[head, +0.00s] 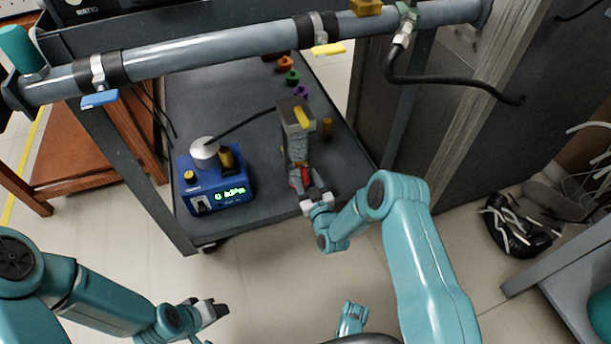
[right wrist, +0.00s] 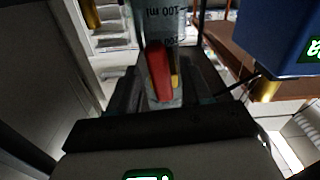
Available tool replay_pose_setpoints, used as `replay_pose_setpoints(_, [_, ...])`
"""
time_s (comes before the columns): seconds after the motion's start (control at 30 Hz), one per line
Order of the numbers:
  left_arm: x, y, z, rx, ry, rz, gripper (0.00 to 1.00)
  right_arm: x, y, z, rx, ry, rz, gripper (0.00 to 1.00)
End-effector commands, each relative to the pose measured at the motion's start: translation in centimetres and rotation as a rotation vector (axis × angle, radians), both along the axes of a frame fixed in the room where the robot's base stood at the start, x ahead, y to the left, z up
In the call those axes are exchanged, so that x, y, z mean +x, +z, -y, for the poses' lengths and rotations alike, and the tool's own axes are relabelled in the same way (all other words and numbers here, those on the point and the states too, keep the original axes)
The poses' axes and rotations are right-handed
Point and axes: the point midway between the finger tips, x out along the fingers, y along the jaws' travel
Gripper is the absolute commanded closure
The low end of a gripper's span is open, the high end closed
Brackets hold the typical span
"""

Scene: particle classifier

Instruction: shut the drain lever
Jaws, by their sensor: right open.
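The red lever (head: 306,177) sits low on the front of a clear graduated column (head: 297,146) on the dark cart. A small yellow part (right wrist: 174,80) shows just right of the lever. My left gripper (head: 206,311) is low at the left, over the floor and away from the cart; its opening is unclear.
A blue device (head: 215,188) with a green display stands left of the column on the cart (head: 225,88). A pipe (head: 220,45) with a blue lever (head: 100,99) and a yellow lever (head: 328,49) crosses above. Small coloured weights (head: 292,76) lie behind.

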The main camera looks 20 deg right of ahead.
Motion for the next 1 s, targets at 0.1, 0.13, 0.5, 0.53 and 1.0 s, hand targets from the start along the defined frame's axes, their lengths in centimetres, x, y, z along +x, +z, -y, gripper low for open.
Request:
replay_pose_setpoints(0.1, [-0.01,-0.03,0.0,0.0,0.0,0.0,0.57,-0.17,-0.04,-0.01,0.0,0.0,-0.001,0.51])
replay_pose_setpoints(0.13, [-0.01,-0.03,0.0,0.0,0.0,0.0,0.57,-0.2,-0.03,-0.01,0.0,-0.001,0.0,0.51])
replay_pose_setpoints(0.5, [-0.02,-0.03,0.0,0.0,0.0,0.0,0.57,-0.3,-0.02,-0.02,0.0,-0.001,0.0,0.84])
replay_pose_setpoints(0.53, [-0.01,-0.02,0.01,0.0,0.0,0.0,0.57,-0.29,-0.02,-0.02,0.0,-0.001,0.0,0.93])
replay_pose_setpoints(1.0, [-0.01,-0.02,0.01,0.0,0.0,0.0,0.57,-0.03,-0.03,0.23,-0.072,-0.001,0.002,1.0])
